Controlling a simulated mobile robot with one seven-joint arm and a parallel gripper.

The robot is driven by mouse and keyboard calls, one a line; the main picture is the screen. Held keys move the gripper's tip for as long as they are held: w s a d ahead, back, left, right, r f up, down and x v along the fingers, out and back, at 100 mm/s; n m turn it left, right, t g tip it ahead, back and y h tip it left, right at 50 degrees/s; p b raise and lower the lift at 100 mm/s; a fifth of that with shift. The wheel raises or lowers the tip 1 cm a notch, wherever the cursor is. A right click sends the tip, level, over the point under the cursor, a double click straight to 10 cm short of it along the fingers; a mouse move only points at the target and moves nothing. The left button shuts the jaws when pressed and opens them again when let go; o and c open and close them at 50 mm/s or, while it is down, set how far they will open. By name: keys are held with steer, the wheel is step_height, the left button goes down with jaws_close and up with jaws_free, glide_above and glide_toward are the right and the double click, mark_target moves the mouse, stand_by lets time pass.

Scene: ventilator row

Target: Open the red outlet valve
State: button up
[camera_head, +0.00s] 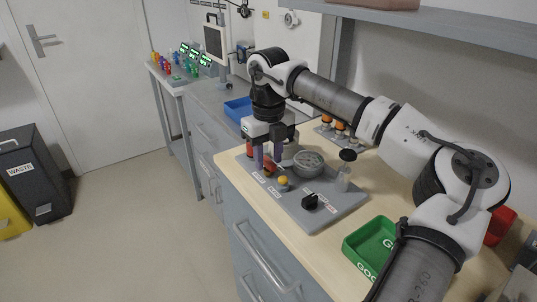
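A grey panel (335,212) with labelled controls lies on the wooden counter. A red part (250,150) shows beside the left finger, and a bit of red shows low between the fingers. This may be the red outlet valve, but the gripper hides most of it. I cannot tell whether the fingers touch it or how its handle is turned.
On the panel are a yellow button (283,181), a black knob (310,201), a round grey gauge (308,159) and a black-topped clear cylinder (346,168). A green tray (370,244) stands to the right, a blue tray (238,109) behind. A shelf (440,24) overhangs the counter.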

jaws_close()
steer(key=shift+n, duration=0.4)
steer(key=n+p, duration=0.1)
steer(key=n, duration=0.2)
steer(key=shift+r+n, duration=0.1)
steer(key=shift+n, duration=0.3)
steer(key=n+p, duration=0.1)
steer(key=n, duration=0.3)
steer(key=shift+n, duration=0.3)
steer(key=n, duration=0.4)
steer(key=shift+p, duration=0.3)
steer(key=n, duration=0.4)
steer(key=shift+n, duration=0.3)
